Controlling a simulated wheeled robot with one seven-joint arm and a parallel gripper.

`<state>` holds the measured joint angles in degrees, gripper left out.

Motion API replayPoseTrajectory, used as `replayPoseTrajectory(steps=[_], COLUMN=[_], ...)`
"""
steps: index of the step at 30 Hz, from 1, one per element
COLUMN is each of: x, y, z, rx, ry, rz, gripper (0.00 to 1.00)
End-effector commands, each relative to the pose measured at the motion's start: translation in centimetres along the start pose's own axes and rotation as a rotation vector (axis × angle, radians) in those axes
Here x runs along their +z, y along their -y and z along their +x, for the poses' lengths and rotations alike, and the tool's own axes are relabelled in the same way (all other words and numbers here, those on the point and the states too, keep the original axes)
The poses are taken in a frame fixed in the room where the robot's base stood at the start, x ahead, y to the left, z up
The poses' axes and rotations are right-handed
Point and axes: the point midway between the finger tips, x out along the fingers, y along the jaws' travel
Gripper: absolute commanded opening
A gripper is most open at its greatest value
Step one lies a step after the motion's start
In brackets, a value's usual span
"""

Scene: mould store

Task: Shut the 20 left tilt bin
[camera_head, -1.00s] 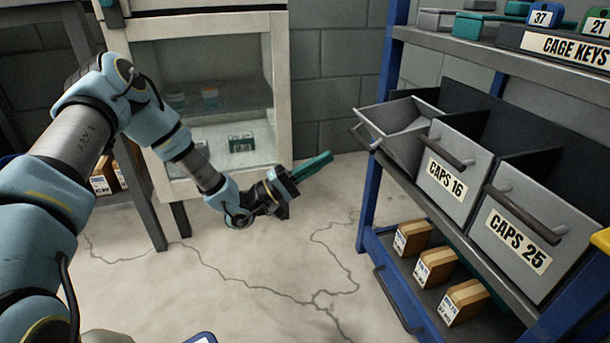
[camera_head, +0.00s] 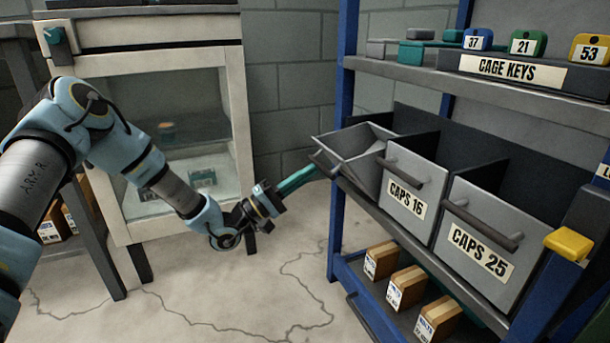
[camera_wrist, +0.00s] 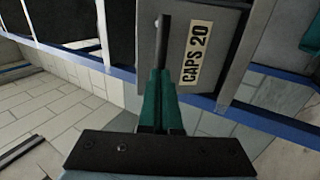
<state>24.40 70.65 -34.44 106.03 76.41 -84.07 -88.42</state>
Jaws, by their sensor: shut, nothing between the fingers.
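The left tilt bin (camera_head: 372,172) on the rack is tipped open, its grey front leaning out and its top showing. Its label reads CAPS 20 in the wrist view (camera_wrist: 197,55). Its dark bar handle (camera_wrist: 164,35) runs along the front face. My gripper (camera_head: 312,170) has green fingers, shut and empty, pointing at the bin front from the left. In the wrist view the fingertips (camera_wrist: 160,75) overlap the near end of the handle. I cannot tell whether they touch it.
The CAPS 16 bin (camera_head: 408,210) and CAPS 25 bin (camera_head: 475,262) stand shut to the right. Small boxes (camera_head: 405,288) sit on the shelf below. A CAGE KEYS tray (camera_head: 515,72) is above. A glass-fronted cabinet (camera_head: 235,90) stands behind my arm. Floor between is clear.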

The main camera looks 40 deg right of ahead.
Motion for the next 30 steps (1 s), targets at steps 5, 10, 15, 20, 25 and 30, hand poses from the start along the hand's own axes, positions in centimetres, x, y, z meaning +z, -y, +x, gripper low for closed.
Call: replayPoseTrajectory(steps=[5,10,15,20,25,30], x=[0.0,0.0,0.1,0.1,0.1,0.1], y=[-0.8,-1.6,-2.4,-3.0,-3.5,-3.9], z=[0.6,1.5,2.6,3.7,4.8,6.1], rx=[-0.031,-0.091,-0.171,-0.252,-0.336,-0.421], ry=[0.001,0.001,0.002,0.002,0.002,0.002], rz=[0.0,0.001,0.001,0.001,0.0,0.002], gripper=[0.0,0.0,0.0,0.0,0.0,0.0])
